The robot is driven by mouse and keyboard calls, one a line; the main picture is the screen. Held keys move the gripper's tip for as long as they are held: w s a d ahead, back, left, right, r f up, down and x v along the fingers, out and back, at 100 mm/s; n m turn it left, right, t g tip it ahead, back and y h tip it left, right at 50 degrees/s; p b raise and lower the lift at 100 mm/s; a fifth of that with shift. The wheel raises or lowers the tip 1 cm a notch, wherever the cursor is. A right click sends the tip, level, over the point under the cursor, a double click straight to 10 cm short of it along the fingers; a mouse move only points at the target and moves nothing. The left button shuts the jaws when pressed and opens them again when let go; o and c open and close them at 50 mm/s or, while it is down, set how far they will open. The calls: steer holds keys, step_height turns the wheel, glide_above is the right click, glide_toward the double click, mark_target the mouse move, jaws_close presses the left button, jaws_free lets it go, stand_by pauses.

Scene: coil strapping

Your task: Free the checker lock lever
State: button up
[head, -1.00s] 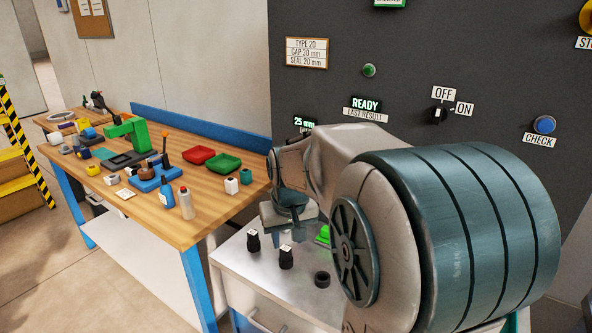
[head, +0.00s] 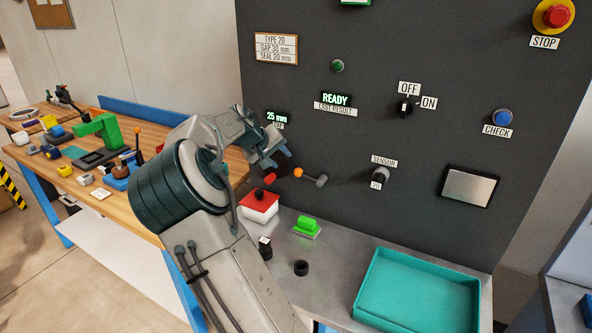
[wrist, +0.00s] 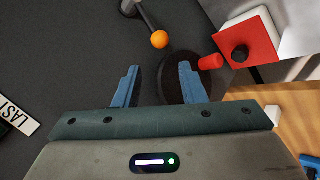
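A lever with an orange ball end (head: 298,172) and a grey pivot sticks out from the dark panel, low beside the 25 mm display. In the wrist view the orange ball (wrist: 159,39) lies just beyond my fingertips. A red knob (wrist: 210,62) sits by a dark round disc (wrist: 173,76) on the panel; the red end (head: 269,178) also shows in the head view. My gripper (wrist: 159,66) is open and empty, with two blue fingers in front of the disc. In the head view my gripper (head: 281,156) is close to the panel, up and left of the ball.
A white box with a red lid (head: 259,203) and black knob stands below the gripper. A green block (head: 306,224), a black ring (head: 301,268) and a teal tray (head: 372,312) are on the metal counter. A sensor knob (head: 379,176) juts out to the right.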

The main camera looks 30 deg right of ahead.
mark_target(296, 171)
steer(key=p+x, duration=0.2)
steer(key=x, duration=1)
steer(key=shift+s+f+p, duration=0.1)
steer(key=shift+p, duration=0.25)
steer(key=shift+a, duration=0.1)
jaws_close()
